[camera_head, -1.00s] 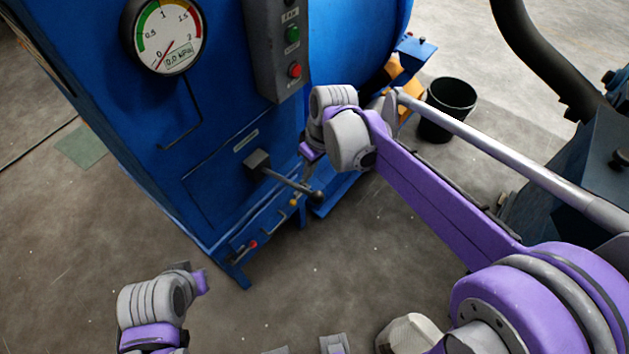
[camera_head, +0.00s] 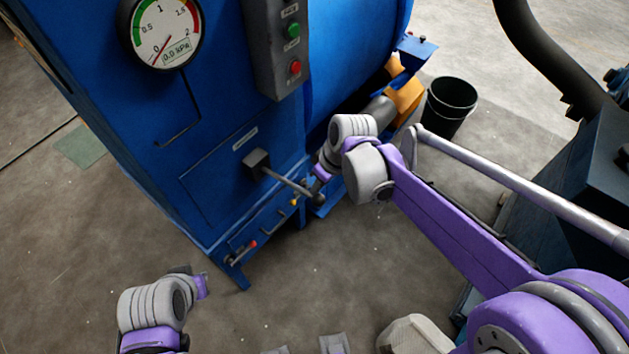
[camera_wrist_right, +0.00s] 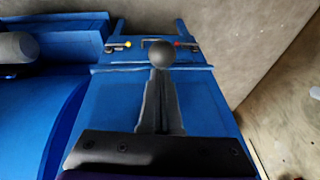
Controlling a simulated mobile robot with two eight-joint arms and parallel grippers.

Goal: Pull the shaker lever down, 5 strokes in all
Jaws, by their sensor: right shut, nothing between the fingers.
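The shaker lever (camera_head: 290,183) is a dark rod that sticks out from a block on the blue cabinet's front and slopes down to the right. It ends in a round dark knob (camera_head: 320,198). My right gripper (camera_head: 318,184) is beside the knob, just above it; contact is hard to tell. In the right wrist view, my right gripper (camera_wrist_right: 161,88) is shut and empty, with the round knob (camera_wrist_right: 161,53) straight beyond its fingertips. My left gripper (camera_head: 203,285) is low at the left, away from the lever; its fingers do not show clearly.
The blue cabinet (camera_head: 200,150) carries a pressure gauge (camera_head: 160,33) and a grey box with green and red buttons (camera_head: 277,45). Small coloured handles sit on the cabinet's lower rail (camera_head: 265,232). A black bucket (camera_head: 450,105) stands behind my right arm. The floor in front is clear.

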